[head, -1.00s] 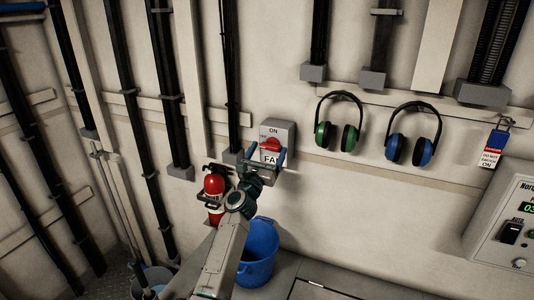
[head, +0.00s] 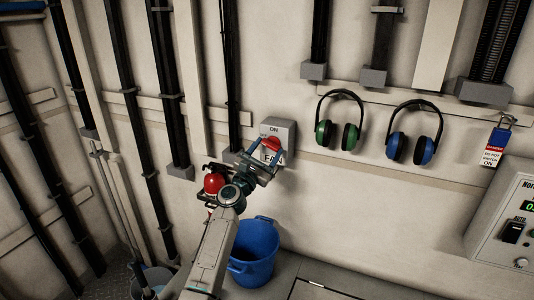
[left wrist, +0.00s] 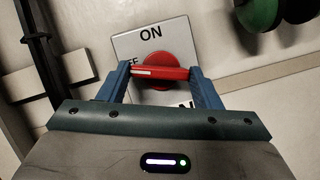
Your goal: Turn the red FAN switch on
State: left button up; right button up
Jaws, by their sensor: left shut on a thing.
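The red FAN switch (head: 272,143) is a rotary knob on a grey box (head: 284,130) on the wall, with ON printed above it. In the left wrist view the red knob (left wrist: 162,72) has a round base and a bar handle with a white mark at its left end. The bar lies nearly level there, across the picture. My left gripper (head: 264,149) is at the switch, its two blue fingers (left wrist: 160,80) shut on the ends of the bar. The gripper hides part of the FAN label. My right gripper is not in view.
Green ear defenders (head: 324,133) and blue ear defenders (head: 393,146) hang to the right of the switch. A red fire extinguisher (head: 213,183) stands on the left behind my arm. A blue bucket (head: 258,270) is below. A control panel (head: 505,225) is at the far right.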

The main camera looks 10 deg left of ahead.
pick_arm(q)
jog(key=m+g+h, duration=0.1)
jog(key=m, duration=0.1)
jog(key=m+h+b, duration=0.1)
jog(key=m, duration=0.2)
jog(key=shift+a+g, duration=0.15)
jog(key=shift+g, duration=0.25)
jog(key=m+g, duration=0.1)
jog(key=m, duration=0.2)
jog(key=m+g+h+b, duration=0.1)
jog(key=m, duration=0.1)
jog(key=shift+r+m, duration=0.15)
jog(key=shift+m, duration=0.25)
jog(key=m+g, duration=0.1)
jog(key=m, duration=0.3)
jog(key=shift+r+m+g, duration=0.15)
jog(key=shift+m+g, duration=0.15)
jog(key=shift+g, duration=0.1)
jog(key=shift+m, duration=0.5)
jog(key=shift+g+b, duration=0.3)
jog(key=o, duration=1)
jog(key=shift+r, duration=0.1)
